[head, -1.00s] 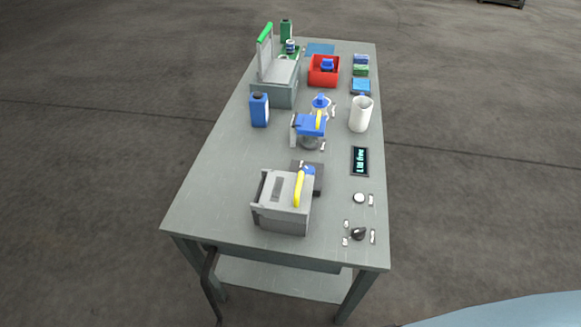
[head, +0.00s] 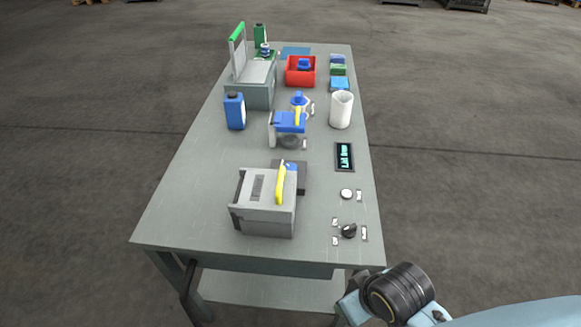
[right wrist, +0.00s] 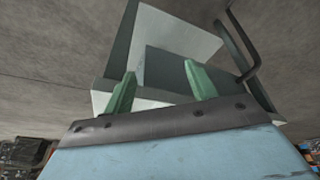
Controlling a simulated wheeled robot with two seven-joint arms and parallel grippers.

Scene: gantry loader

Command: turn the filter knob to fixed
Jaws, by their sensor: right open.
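The black filter knob (head: 349,230) sits at the near right corner of the table top, with small white labels around it; I cannot read them or tell its setting. My right arm comes in at the bottom right of the head view, below and to the right of the knob and apart from it. In the right wrist view my right gripper (right wrist: 160,88) shows two green fingers spread apart with nothing between them, facing the table's legs and lower shelf (right wrist: 180,35). My left gripper is not in view.
On the table (head: 190,200) a grey machine with a yellow handle (head: 265,203) stands left of the knob. A white button (head: 346,194) and a small display (head: 344,157) lie behind the knob. A white jug (head: 341,109) stands farther back. The near left table top is clear.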

